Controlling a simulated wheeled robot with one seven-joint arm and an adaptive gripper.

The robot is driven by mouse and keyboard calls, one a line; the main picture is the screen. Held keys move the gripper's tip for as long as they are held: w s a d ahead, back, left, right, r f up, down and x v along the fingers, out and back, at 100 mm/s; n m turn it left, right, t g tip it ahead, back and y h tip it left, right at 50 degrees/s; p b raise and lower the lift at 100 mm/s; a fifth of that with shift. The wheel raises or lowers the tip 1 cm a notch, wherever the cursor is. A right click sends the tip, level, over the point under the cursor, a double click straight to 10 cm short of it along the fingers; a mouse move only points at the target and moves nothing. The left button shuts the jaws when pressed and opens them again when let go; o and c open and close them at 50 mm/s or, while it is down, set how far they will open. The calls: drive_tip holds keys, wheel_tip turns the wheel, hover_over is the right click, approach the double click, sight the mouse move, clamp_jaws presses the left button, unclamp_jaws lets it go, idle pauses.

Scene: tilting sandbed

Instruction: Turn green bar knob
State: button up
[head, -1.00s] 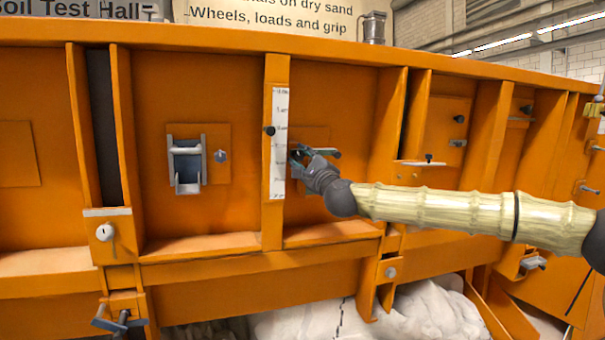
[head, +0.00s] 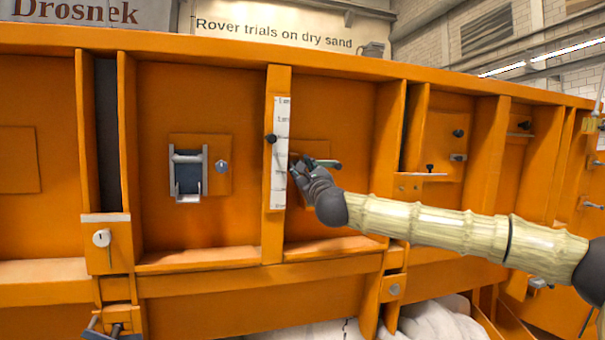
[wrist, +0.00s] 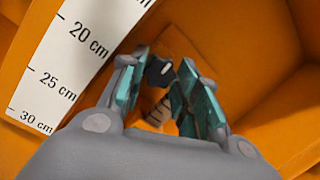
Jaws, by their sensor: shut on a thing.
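The green bar knob (head: 325,163) sticks out from a small square orange plate on the panel, just right of the white scale strip. My gripper (head: 298,167) reaches in from the right and is shut on the knob; one end of the bar shows to the right of my fingers. In the wrist view my gripper (wrist: 158,90) has its teal-padded fingers close around the knob in front of the plate. There the knob is mostly hidden and hard to tell from the fingers.
The white scale strip (head: 279,150) on an orange upright stands close beside my fingers. A grey latch (head: 187,173) and a small round knob (head: 222,166) are further left. Orange ribs (head: 388,150) and a ledge (head: 330,246) bound the recess. A key lock (head: 102,238) is at lower left.

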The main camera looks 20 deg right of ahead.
drive_tip(key=shift+f, duration=0.15)
drive_tip(key=o, duration=0.7)
drive_tip(key=shift+d, duration=0.1)
drive_tip(key=shift+o, duration=0.2)
drive_tip(key=v, duration=1.2)
